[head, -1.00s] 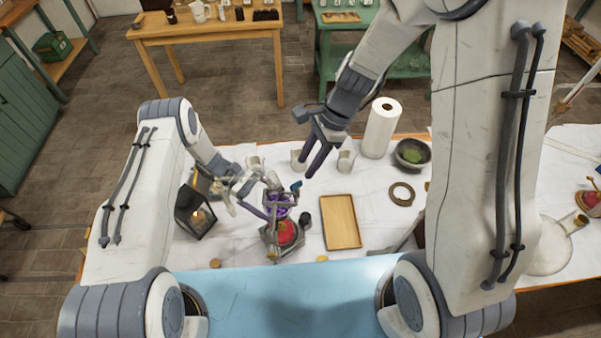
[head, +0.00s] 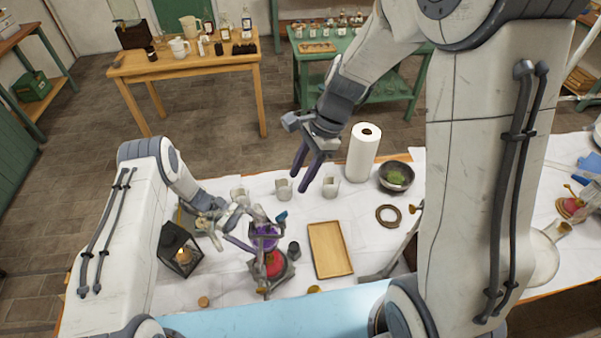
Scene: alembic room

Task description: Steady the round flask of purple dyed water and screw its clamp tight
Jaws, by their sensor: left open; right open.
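The round flask of purple water (head: 264,238) sits in a metal stand above a red round object (head: 273,264). A blue knob (head: 282,216), apparently the clamp's screw, sticks out at the upper right of the flask. My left gripper (head: 258,235) is open at the flask, coming from the left. One dark finger shows at the flask's lower left; the other is hard to separate from the stand, and I cannot tell whether they touch the glass. My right gripper (head: 299,184) is open and empty, fingers pointing down, above and behind the knob.
A black lantern (head: 180,250) stands left of the stand. A wooden tray (head: 330,250) and a small dark cup (head: 294,250) lie to its right. White cups (head: 284,189), a paper towel roll (head: 363,152), a dark bowl (head: 396,177) and a ring (head: 388,215) stand farther back.

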